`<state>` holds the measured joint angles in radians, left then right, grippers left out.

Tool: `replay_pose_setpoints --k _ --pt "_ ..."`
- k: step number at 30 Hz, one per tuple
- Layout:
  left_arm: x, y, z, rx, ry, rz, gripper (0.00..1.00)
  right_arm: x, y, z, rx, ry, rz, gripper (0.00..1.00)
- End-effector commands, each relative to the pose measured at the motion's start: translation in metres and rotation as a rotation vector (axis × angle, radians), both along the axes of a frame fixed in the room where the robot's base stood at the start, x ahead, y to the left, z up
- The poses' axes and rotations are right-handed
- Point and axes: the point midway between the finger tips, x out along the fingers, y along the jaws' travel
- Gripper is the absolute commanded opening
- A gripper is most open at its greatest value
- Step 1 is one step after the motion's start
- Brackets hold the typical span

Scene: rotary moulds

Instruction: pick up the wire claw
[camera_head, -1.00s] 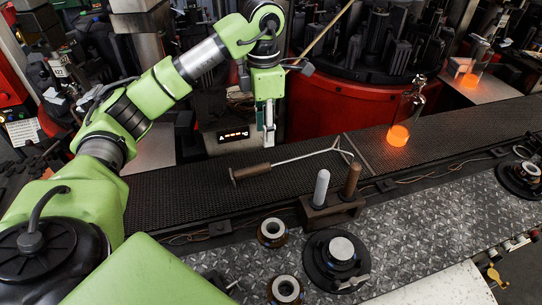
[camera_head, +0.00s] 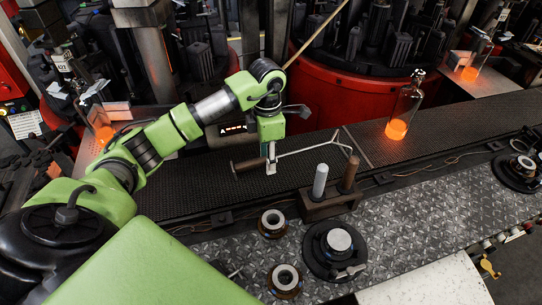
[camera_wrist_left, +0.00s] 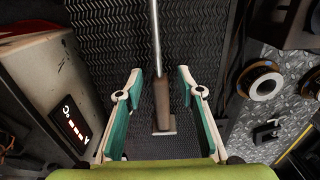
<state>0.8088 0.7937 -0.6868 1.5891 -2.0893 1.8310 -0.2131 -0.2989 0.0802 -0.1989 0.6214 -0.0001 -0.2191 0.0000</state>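The wire claw (camera_head: 310,151) lies on the dark conveyor belt, its brown handle to the left and its forked wire end to the right. My left gripper (camera_head: 271,168) points down over the claw, near where handle and wire meet. In the left wrist view the gripper (camera_wrist_left: 157,80) is open, with the claw's brown handle (camera_wrist_left: 161,95) lying between the two fingers in the picture. No finger visibly touches it, and the height left above it is hard to tell. My right gripper is not in view.
A holder (camera_head: 330,205) with two upright rods stands at the belt's front edge, close to the claw. A glowing bottle (camera_head: 405,105) stands farther right on the belt. A control box with a lit display (camera_wrist_left: 50,80) is beside the gripper.

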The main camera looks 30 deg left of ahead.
Motion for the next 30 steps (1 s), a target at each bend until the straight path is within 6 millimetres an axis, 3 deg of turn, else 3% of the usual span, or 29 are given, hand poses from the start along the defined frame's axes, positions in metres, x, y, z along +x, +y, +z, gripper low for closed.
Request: replay_pose_setpoints --k 8,12,13,24,30 --pt "0.000 0.000 -0.006 0.001 -0.002 0.000 0.35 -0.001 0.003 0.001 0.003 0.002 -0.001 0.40" --pt "0.000 0.000 -0.006 0.000 -0.001 0.000 0.04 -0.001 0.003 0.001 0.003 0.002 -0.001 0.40" --pt "0.000 0.000 -0.006 0.000 -0.001 0.000 0.00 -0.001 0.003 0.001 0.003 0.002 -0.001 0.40" --pt "0.001 0.000 -0.002 0.000 -0.004 0.000 0.00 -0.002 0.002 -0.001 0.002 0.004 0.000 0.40" --pt "0.002 0.000 0.028 0.000 -0.009 -0.001 0.00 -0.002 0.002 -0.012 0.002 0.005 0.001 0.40"
